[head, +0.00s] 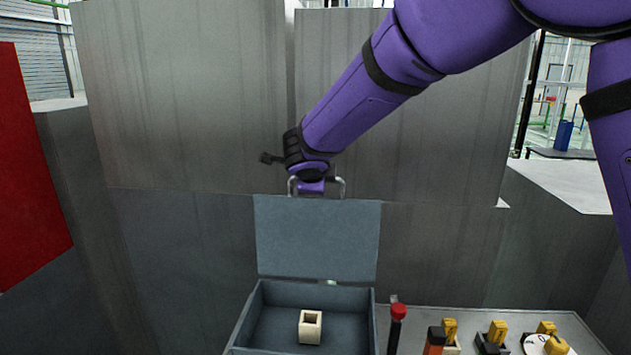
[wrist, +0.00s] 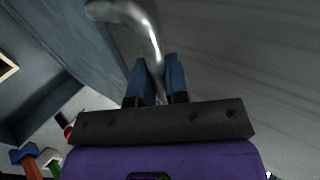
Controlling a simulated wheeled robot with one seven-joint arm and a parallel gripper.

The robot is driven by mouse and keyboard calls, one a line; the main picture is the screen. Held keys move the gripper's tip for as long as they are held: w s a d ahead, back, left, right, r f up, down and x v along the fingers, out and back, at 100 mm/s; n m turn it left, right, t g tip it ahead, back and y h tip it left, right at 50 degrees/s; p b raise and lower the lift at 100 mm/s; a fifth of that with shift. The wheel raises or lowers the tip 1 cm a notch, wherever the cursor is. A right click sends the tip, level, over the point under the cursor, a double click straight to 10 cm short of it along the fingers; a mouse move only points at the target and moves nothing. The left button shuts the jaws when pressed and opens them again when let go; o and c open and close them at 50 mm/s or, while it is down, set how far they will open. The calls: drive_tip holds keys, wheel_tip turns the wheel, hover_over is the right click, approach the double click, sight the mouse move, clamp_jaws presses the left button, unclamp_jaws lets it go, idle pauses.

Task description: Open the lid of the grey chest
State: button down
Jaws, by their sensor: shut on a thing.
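The grey chest (head: 243,325) stands open in the head view. Its lid (head: 317,240) is raised to about upright behind the box. A metal handle (head: 341,184) is at the lid's top edge. My gripper (head: 312,190) is at that handle in the head view, and its fingertips are partly hidden. In the wrist view my gripper (wrist: 157,75) has its two blue fingers close together on either side of the handle's bar (wrist: 137,18). The lid (wrist: 65,35) shows at the upper left there.
A hollow beige block (head: 310,327) lies inside the chest. To the right are a red-topped dark post (head: 397,325) and several yellow-and-black items (head: 492,335) on a light surface. Tall grey panels (head: 190,100) stand behind the lid. A red panel (head: 30,170) is at far left.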

drive_tip(key=c, duration=1.1)
unclamp_jaws()
drive_tip(key=shift+c, duration=0.2)
drive_tip(key=v, duration=1)
drive_tip(key=shift+s+r, duration=0.2)
drive_tip(key=shift+s, duration=0.1)
